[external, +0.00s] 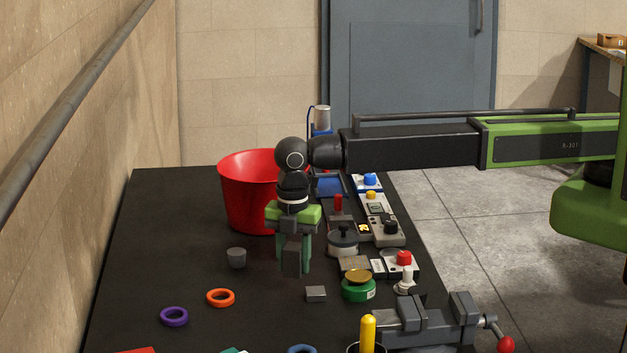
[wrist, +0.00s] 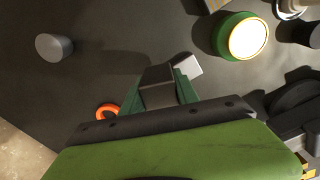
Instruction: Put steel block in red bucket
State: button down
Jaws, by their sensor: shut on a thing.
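My gripper (external: 293,264) points down above the black table, in front of and a little right of the red bucket (external: 240,200) in the external view. Its green fingers are shut on a dark grey block, which looks like the steel block (external: 291,256). In the wrist view the block (wrist: 157,86) sits between the fingers (wrist: 164,97). The block hangs upright and appears clear of the table. The bucket stands at the back left, open at the top, its right side partly hidden by my arm. It is not in the wrist view.
A small grey block (external: 316,294) and a grey cylinder (external: 236,258) stand on the table (external: 150,225). Orange (external: 220,290) and purple (external: 174,309) rings lie at the left. A green tin (external: 358,290), a vise (external: 425,322) and several devices crowd the right. The left side is mostly clear.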

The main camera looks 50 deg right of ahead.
jog(key=shift+s+d+n, duration=0.1)
jog(key=shift+d+n, duration=0.1)
jog(key=shift+n, duration=1)
jog(key=shift+d+r+n, duration=0.25)
jog(key=shift+d+n, duration=0.05)
jog(key=shift+n, duration=0.1)
jog(key=w+d+r+n+p, duration=0.1)
jog(key=w+d+r+p, duration=0.2)
jog(key=w+d, duration=0.25)
jog(key=w+d+r+p, duration=0.3)
jog(key=w+d+p, duration=0.1)
jog(key=d, duration=0.3)
jog(key=b, duration=0.7)
send_over(277, 279)
notch_tip(277, 279, down, 7)
jog(key=shift+w+d+r, duration=0.1)
jog(key=shift+d, duration=0.05)
jog(key=shift+a, duration=0.25)
notch_tip(277, 279, down, 4)
jog(key=b, duration=0.4)
jog(key=shift+f+b, duration=0.2)
jog(key=shift+b, duration=0.15)
jog(key=shift+r, duration=0.25)
jog(key=shift+f, duration=0.2)
jog(key=c, duration=0.9)
grip_release()
jog(key=shift+d+r, duration=0.1)
